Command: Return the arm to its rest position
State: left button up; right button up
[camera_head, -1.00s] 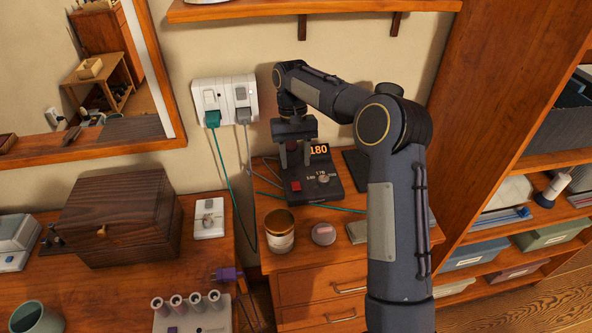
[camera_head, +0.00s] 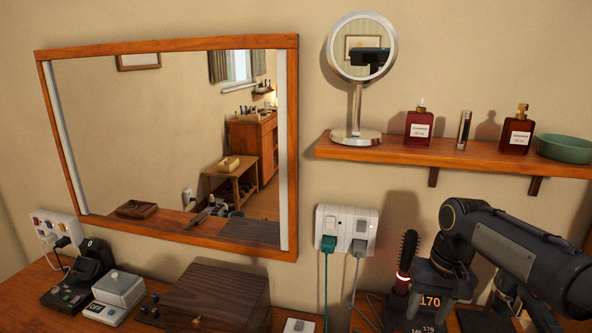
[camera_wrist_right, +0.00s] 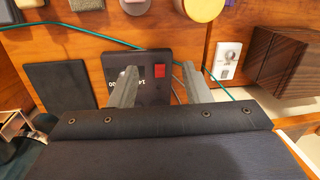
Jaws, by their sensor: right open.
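My right arm comes in from the right in the head view, its wrist hanging over the dark heated-tool base, whose orange display (camera_head: 430,301) reads 170. My right gripper (camera_wrist_right: 158,88) is open with nothing seen between its fingers in the wrist view. The base (camera_wrist_right: 137,68) with its red button lies beyond the fingertips there. A dark round brush (camera_head: 406,258) with a glowing red ring stands upright just left of my wrist in the head view. My left gripper is not in view.
A wall outlet (camera_head: 345,231) holds a teal and a grey plug, their cords hanging down. A shelf (camera_head: 400,152) with bottles and a round mirror (camera_head: 362,48) is above. A wooden box (camera_head: 215,295) stands left. A dark flat pad (camera_wrist_right: 58,90) lies beside the base.

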jog(key=s+a+f+t+y, duration=0.1)
jog(key=s+a+f+t, duration=0.1)
jog(key=s, duration=0.9)
jog(key=s+a+f+t+y, duration=0.1)
jog(key=s+a+f+t, duration=0.1)
jog(key=s, duration=1)
jog(key=shift+a+t, duration=0.9)
jog(key=shift+a, duration=0.05)
jog(key=shift+f, duration=0.1)
